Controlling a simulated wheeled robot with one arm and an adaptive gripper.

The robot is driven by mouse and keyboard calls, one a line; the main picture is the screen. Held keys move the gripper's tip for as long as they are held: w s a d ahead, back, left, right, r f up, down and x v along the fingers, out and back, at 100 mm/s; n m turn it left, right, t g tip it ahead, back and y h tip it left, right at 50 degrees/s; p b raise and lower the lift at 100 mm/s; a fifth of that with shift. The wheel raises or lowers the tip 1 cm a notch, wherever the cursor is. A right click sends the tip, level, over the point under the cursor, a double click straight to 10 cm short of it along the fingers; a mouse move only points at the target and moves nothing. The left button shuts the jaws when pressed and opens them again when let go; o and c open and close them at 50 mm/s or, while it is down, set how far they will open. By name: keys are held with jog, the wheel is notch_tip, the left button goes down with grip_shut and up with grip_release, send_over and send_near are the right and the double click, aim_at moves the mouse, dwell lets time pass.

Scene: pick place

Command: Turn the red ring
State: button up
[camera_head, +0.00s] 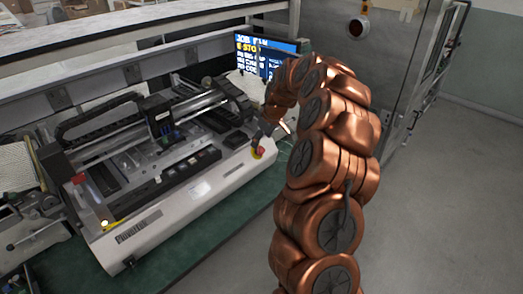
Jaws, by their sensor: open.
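A small red knob (259,151) with yellow around its base sits on the front right corner of the white machine (190,205). It is the nearest match to the red ring; a ring shape cannot be made out at this size. My gripper (266,131) is open at the end of my copper arm, just above the knob and slightly to its right. The fingers look apart from the knob, though contact is hard to judge. My wrist and arm hide part of the area to the right of the gripper.
The machine stands on a green bench top (170,245). A screen (266,55) with yellow and white text stands behind my gripper. Another red part (78,178) is at the machine's left end. Grey floor (450,190) is clear on the right, beside a metal cabinet.

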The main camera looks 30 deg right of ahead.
aim_at(261, 150)
jog(key=shift+w+d+f+p, duration=0.35)
jog(key=shift+w+f+p, duration=0.2)
jog(key=shift+f, duration=0.8)
jog(key=shift+w+d+f+p, duration=0.3)
jog(key=shift+w+f+p, duration=0.25)
jog(key=shift+f, duration=0.85)
jog(key=shift+w+d+f+p, duration=0.4)
jog(key=shift+w+f, duration=0.2)
jog(key=shift+f, duration=0.75)
jog(key=shift+c, duration=0.4)
jog(key=c, duration=1.1)
jog(key=shift+o, duration=0.2)
